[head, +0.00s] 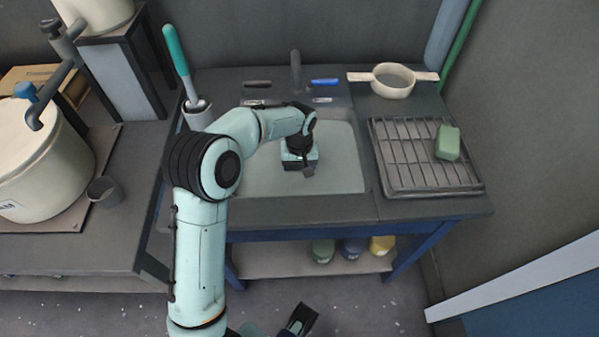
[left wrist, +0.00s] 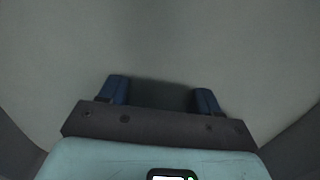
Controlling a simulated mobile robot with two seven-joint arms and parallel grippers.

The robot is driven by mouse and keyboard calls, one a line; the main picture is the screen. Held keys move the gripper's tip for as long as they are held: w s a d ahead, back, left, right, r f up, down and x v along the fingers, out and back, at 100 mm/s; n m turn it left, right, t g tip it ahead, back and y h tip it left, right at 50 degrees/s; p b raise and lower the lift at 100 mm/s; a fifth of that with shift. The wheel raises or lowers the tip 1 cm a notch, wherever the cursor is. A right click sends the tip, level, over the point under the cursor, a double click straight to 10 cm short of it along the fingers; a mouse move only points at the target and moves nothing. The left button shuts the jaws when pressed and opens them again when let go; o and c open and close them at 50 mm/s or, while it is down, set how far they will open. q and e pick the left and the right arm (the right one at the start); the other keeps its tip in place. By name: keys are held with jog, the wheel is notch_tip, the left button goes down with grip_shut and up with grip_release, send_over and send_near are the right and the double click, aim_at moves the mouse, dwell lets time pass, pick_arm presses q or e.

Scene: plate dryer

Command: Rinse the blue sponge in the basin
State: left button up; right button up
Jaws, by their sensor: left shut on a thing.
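My left arm reaches over the grey basin (head: 345,180), and my left gripper (head: 307,172) points down inside it. In the left wrist view its two fingers (left wrist: 160,92) stand apart, with a dark shape between them. The gripper is shut on that thing, taken to be the blue sponge, which is mostly hidden and too dark to make out. In the head view the hand covers it. A dark end piece of mine (head: 300,318), perhaps my right gripper, shows at the bottom edge; its jaws cannot be made out.
A tap (head: 295,70) stands behind the basin, with a small blue piece (head: 325,82) beside it. A green sponge (head: 447,142) lies on the drying rack (head: 405,180) to the right. A strainer (head: 392,82) sits behind the rack. A brush holder (head: 198,115) and large pot (head: 40,165) are left.

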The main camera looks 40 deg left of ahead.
pick_arm(q)
jog(key=shift+w+a, duration=0.1)
dwell(0.3)
notch_tip(320, 180, up, 6)
jog(key=p, duration=0.4)
jog(key=shift+f, duration=0.25)
notch_tip(320, 180, up, 9)
jog(key=p, duration=0.7)
jog(key=shift+r, duration=0.2)
pick_arm(e)
notch_tip(320, 180, up, 11)
jog(key=w, duration=0.2)
jog(key=shift+f, duration=0.15)
jog(key=shift+s, duration=0.15)
